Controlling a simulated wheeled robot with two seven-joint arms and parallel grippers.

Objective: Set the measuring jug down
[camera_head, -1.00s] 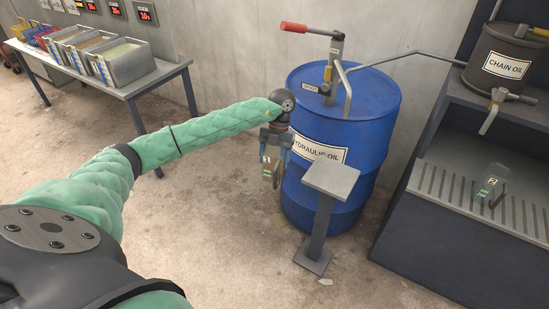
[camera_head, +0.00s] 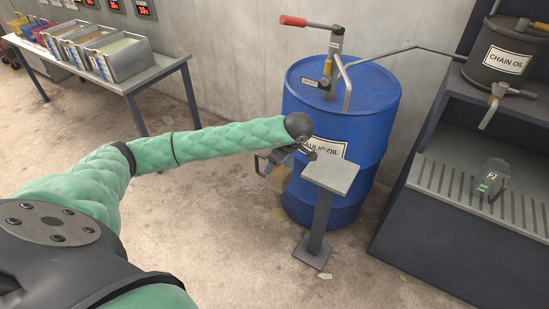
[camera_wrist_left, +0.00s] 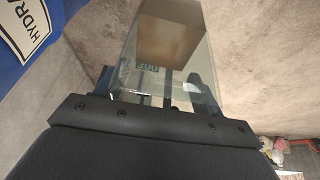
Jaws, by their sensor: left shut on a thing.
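My left gripper (camera_head: 282,160) is shut on a clear measuring jug (camera_head: 278,178), held in the air just left of the small grey stand (camera_head: 332,176) and in front of the blue drum. In the left wrist view the jug (camera_wrist_left: 200,70) has see-through walls, green markings that seem to read 200, and a brown area at its far end. The arm and gripper partly hide the jug in the head view. A second clear jug (camera_head: 492,180) with green markings stands on the slotted tray at right. My right gripper is not in view.
The blue hydraulic oil drum (camera_head: 345,105) with a red-handled pump (camera_head: 312,23) stands behind the grey stand, whose flat top is bare. A chain oil container (camera_head: 500,55) is above the slotted tray (camera_head: 440,188). A table (camera_head: 150,82) with metal bins stands back left. Open floor lies left.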

